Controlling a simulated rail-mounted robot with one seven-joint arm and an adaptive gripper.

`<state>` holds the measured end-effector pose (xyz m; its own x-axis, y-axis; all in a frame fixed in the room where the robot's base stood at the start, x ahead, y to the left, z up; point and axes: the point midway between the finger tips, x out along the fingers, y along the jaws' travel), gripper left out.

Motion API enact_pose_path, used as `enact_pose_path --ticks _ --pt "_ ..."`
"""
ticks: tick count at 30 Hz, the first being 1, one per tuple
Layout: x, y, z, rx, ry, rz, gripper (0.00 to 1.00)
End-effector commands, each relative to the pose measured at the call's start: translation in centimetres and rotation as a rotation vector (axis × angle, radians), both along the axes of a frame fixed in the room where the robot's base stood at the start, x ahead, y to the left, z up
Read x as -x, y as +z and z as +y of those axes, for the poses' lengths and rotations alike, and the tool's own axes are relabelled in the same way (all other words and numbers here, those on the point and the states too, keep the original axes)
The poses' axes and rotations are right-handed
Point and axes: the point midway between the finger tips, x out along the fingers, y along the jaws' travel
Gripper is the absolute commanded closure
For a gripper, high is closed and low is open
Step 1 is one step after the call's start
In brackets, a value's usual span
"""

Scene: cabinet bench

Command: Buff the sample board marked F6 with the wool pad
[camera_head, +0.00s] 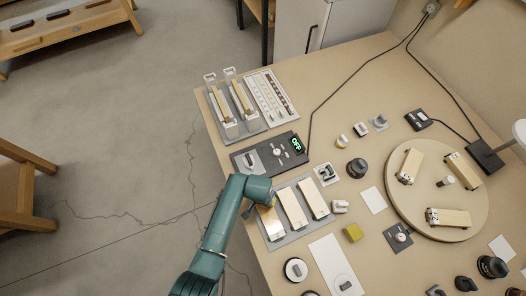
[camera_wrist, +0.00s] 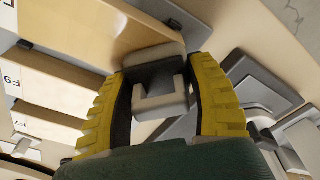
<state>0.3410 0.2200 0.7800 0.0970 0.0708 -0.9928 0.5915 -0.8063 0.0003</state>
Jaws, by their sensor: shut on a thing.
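My gripper (camera_wrist: 162,80) is shut on a pale grey block-like handle (camera_wrist: 160,98). A cream pad (camera_wrist: 154,55), which looks like the wool pad, sits at its far end. The pad is at a tan board (camera_wrist: 120,28) in the wrist view; whether they touch is unclear. More pale boards lie at the left with black labels (camera_wrist: 12,82), turned and hard to read; I cannot tell which is F6. In the head view three boards lie side by side on a grey tray (camera_head: 285,238): left (camera_head: 272,228), middle (camera_head: 292,208) and right (camera_head: 314,199). My arm partly covers the left board; the pad is hidden there.
A dark control box (camera_head: 265,153) with a green display stands behind the tray. A rack with upright holders (camera_head: 228,112) stands farther back. A round turntable (camera_head: 408,218) with several blocks is at the right. A yellow block (camera_head: 353,232) and small knobs lie nearby.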

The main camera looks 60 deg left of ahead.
Motion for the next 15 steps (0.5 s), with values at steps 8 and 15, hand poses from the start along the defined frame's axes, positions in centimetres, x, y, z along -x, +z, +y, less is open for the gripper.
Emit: enact_pose_path --ticks 8,15 --pt "-0.2 2.8 0.1 -0.003 -0.006 -0.003 0.76" --pt "-0.2 4.8 -0.2 0.0 -0.011 0.0 0.76"
